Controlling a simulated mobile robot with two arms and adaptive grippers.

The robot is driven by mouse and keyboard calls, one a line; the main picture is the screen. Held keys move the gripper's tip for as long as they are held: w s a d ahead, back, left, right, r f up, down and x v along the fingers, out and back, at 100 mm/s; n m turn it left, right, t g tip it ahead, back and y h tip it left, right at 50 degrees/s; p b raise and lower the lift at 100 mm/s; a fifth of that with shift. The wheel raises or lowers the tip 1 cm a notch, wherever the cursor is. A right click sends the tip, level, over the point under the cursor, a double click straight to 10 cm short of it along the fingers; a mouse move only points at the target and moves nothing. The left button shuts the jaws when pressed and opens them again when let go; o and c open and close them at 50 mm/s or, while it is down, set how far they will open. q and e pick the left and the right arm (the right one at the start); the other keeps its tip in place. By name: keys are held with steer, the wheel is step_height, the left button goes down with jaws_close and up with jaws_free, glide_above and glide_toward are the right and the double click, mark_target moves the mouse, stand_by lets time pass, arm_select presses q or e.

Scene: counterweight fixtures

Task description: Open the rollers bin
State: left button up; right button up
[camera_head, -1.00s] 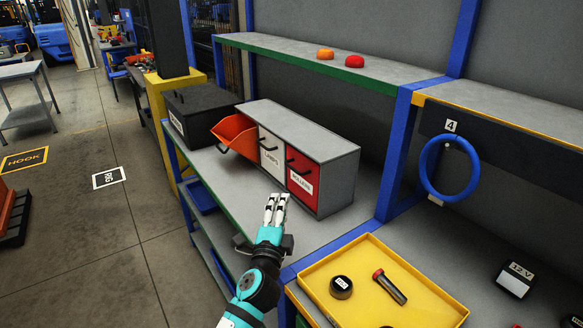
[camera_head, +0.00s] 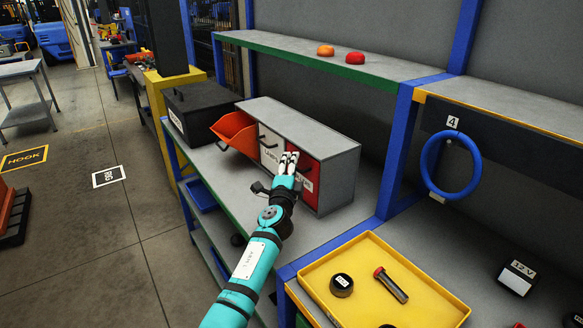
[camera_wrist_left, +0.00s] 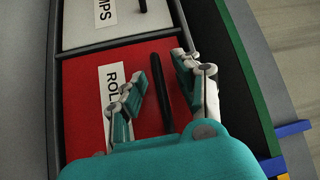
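The rollers bin (camera_head: 310,173) is the red drawer at the right end of a grey three-bin cabinet (camera_head: 338,182), and it is closed. In the left wrist view its red front (camera_wrist_left: 82,110) carries a white label, partly hidden, and a black bar handle (camera_wrist_left: 161,92). My left gripper (camera_head: 288,158) is in front of the red bin and covers part of it. In the left wrist view the open fingers (camera_wrist_left: 156,82) stand on either side of the handle, with gaps visible. I cannot tell how deep the fingers reach. My right gripper is not in view.
The white lamps bin (camera_head: 268,146) beside it is closed. The orange bin (camera_head: 236,133) at the left end is tilted open. A black box (camera_head: 200,108) stands further left. A yellow tray (camera_head: 385,290) and blue upright (camera_head: 398,155) are to the right.

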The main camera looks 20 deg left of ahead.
arm_select(q)
jaws_close()
steer(key=shift+f, duration=0.1)
stand_by(0.3)
